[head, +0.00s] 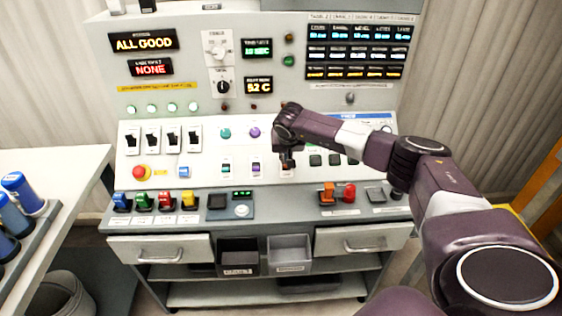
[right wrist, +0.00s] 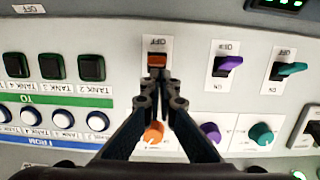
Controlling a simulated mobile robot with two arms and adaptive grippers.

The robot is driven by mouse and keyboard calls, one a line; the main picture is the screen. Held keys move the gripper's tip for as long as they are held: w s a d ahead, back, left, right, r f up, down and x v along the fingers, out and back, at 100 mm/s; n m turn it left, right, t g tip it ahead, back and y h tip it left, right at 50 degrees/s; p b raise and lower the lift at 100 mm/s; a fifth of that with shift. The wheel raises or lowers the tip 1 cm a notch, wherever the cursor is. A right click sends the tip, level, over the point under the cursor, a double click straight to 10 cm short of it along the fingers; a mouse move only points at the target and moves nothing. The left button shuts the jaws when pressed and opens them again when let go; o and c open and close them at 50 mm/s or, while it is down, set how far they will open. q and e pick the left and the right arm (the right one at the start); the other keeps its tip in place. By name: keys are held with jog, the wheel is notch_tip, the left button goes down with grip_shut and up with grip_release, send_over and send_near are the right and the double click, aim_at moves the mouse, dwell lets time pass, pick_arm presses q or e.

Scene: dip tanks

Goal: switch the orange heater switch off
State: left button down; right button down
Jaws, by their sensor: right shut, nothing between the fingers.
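The orange heater switch (right wrist: 156,60) shows in the right wrist view, on a white plate with an upside-down OFF label on the side away from my fingers. Its orange face shows close to that label. My right gripper (right wrist: 157,76) is shut and empty, with its fingertips at the near edge of the switch, covering part of it. I cannot tell for sure whether they touch. In the head view my right gripper (head: 287,163) points down at the sloped panel and mostly hides the switch. My left gripper is not in view.
In the right wrist view a purple switch (right wrist: 229,63) and a teal switch (right wrist: 292,69) sit to the right, and black tank buttons (right wrist: 91,67) to the left. An orange knob (right wrist: 153,132) lies between my fingers. In the head view a red emergency button (head: 139,171) is far left.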

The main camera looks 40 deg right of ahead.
jog(key=shift+r, duration=0.15)
jog(key=shift+d, duration=0.1)
jog(key=shift+d+f, duration=0.2)
jog(key=shift+f, duration=0.05)
jog(key=shift+w+d+f, duration=0.1)
jog(key=shift+w+d, duration=0.05)
jog(key=shift+w, duration=0.15)
jog(key=shift+w+b, duration=0.15)
jog(key=shift+b, duration=0.15)
jog(key=shift+w+d, duration=0.15)
jog(key=shift+w, duration=0.1)
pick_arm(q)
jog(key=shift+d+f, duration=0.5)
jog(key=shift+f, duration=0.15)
pick_arm(e)
jog(key=shift+d, duration=0.1)
